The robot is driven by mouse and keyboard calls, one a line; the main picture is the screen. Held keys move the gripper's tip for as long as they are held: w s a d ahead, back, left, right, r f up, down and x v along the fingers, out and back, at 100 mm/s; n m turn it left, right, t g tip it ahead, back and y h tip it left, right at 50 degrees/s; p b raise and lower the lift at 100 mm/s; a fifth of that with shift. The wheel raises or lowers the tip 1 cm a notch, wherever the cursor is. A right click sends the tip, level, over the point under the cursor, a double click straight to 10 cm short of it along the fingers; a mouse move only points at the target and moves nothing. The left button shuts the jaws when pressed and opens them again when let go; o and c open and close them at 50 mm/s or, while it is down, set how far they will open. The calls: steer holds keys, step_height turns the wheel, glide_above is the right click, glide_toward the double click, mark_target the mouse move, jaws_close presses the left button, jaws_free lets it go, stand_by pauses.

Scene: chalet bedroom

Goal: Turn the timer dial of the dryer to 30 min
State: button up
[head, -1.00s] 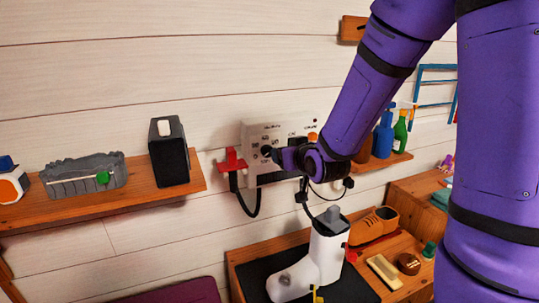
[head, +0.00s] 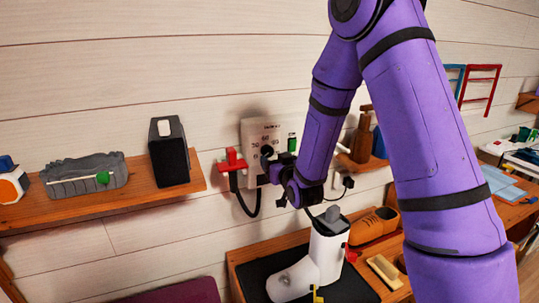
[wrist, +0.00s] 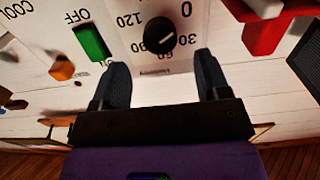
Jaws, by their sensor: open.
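The dryer's white control panel (head: 252,128) is on the wall. Its black timer dial (head: 266,150) is partly beside my gripper (head: 274,168) in the head view. In the wrist view the panel appears upside down, and the dial (wrist: 160,36) shows among the printed numbers 0, 30, 60, 90 and 120. A small white mark shows on the dial's lower right part, roughly toward the 30. My gripper (wrist: 163,78) is open and empty. Its two fingers are spread to either side, below the dial in the wrist view, and appear not to touch it.
A green OFF/ON switch (wrist: 91,41) and an orange knob (wrist: 62,68) are left of the dial in the wrist view. A red fitting (head: 232,160) and black cable are beside the panel. A white boot (head: 318,262) stands on the bench below.

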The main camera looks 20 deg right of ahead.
mark_target(269, 153)
steer(key=shift+w, duration=2.65)
steer(key=shift+c, duration=0.4)
steer(key=c, duration=0.8)
steer(key=shift+c, duration=0.2)
steer(key=shift+m, duration=0.3)
steer(key=m, duration=1.1)
